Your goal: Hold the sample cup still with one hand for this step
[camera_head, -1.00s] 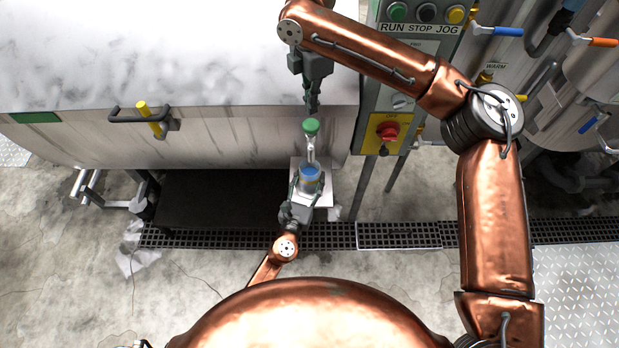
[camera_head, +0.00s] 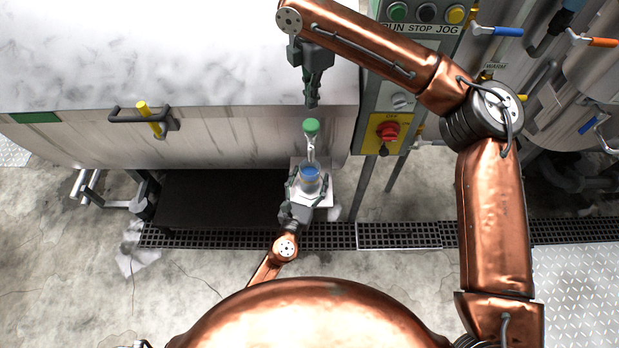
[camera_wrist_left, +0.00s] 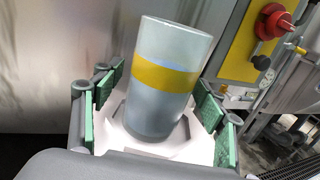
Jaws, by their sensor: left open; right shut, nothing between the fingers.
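The sample cup (camera_head: 310,181) stands upright on a pale square plate (camera_head: 325,201) below a small green-topped tap (camera_head: 311,127). In the left wrist view the cup (camera_wrist_left: 165,85) is translucent grey with a yellow band. Blue shows at its mouth in the head view. My left gripper (camera_head: 308,188) is open around the cup. Its green-padded fingers (camera_wrist_left: 158,115) stand on both sides, with gaps to the cup wall in the wrist view. My right gripper (camera_head: 312,100) is shut and empty, pointing down above the tap.
A large steel vessel (camera_head: 200,138) with a yellow-and-black handle fills the back left. A control panel (camera_head: 398,75) with a red knob (camera_head: 387,131) stands to the right. A dark platform (camera_head: 215,198) lies left of the cup. A floor drain grate (camera_head: 400,236) runs in front.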

